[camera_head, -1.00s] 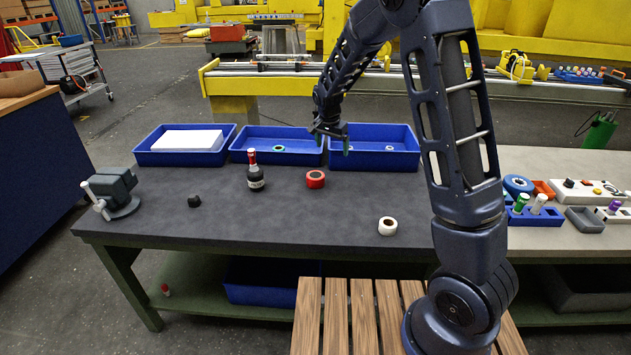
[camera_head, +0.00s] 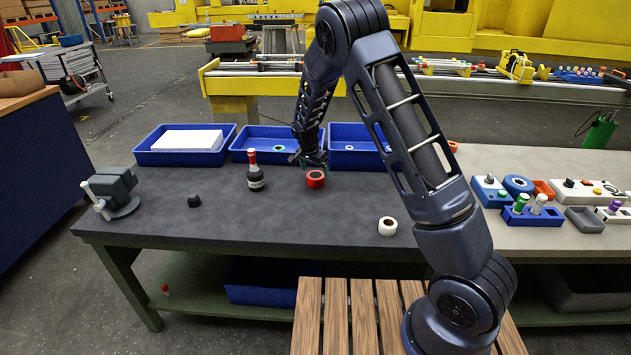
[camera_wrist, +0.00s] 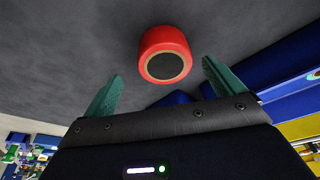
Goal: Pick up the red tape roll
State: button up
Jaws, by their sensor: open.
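The red tape roll (camera_head: 315,180) lies on the dark tabletop (camera_head: 290,215), in front of the blue bins. My gripper (camera_head: 312,163) is low over the table, just behind the roll in the head view. In the wrist view the red roll (camera_wrist: 165,54) is ahead of the two green fingertips (camera_wrist: 163,72), roughly centred between them. The fingers are apart with nothing between them. I cannot tell from the head view whether a finger touches the roll.
A dark bottle with a red top (camera_head: 254,172) stands left of the roll. A white tape roll (camera_head: 387,226) lies to the right and nearer. Blue bins (camera_head: 240,155) line the back. A vise (camera_head: 112,190) and a small black object (camera_head: 194,201) are at left.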

aim_at(315, 175)
jog(key=shift+w+a+x, duration=0.15)
jog(key=shift+x, duration=1.2)
jog(key=shift+w+a+x, duration=0.1)
jog(key=shift+a+x, duration=0.05)
jog(key=shift+x, duration=1.15)
jog(key=c, duration=1.2)
